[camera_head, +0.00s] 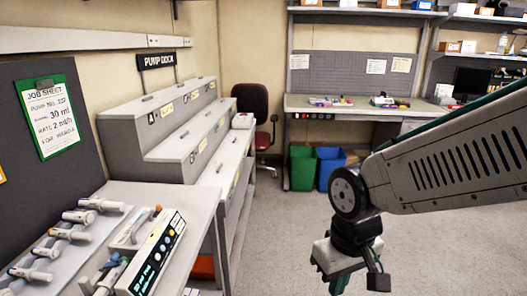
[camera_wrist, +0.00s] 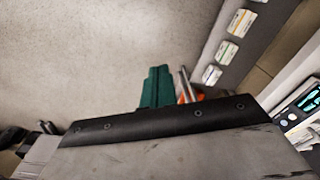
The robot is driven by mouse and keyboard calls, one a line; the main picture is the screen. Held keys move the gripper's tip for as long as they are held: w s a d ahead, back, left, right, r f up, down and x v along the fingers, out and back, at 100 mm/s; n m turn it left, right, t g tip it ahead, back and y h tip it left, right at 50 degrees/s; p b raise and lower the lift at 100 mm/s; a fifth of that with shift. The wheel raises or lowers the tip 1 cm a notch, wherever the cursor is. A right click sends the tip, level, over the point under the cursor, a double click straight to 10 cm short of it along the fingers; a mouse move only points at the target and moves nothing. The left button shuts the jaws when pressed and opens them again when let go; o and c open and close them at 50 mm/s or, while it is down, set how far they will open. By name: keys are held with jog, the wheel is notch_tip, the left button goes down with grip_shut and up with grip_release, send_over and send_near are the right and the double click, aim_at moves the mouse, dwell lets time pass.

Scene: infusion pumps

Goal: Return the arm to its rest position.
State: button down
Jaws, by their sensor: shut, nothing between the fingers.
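My arm reaches in from the right in the head view, bent at the wrist. My gripper (camera_head: 340,284) hangs from it over the open floor, right of the white bench and clear of everything. Its fingers point down, with a teal edge showing. In the wrist view the teal fingers (camera_wrist: 157,88) are together and hold nothing. The dark gripper housing fills the lower part of that view.
An infusion pump (camera_head: 160,255) and several syringes (camera_head: 68,234) lie on the left bench. The stepped pump dock (camera_head: 165,130) stands behind. Green (camera_head: 303,167) and blue bins (camera_head: 328,167) stand under the back desk. The middle floor is free.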

jog(key=s+d+r+m+t, duration=0.1)
jog(key=s+d+r+m, duration=0.3)
jog(key=s+d+r, duration=0.5)
jog(key=d+r, duration=0.1)
jog(key=d, duration=0.3)
jog(key=shift+s, duration=0.2)
dwell(0.4)
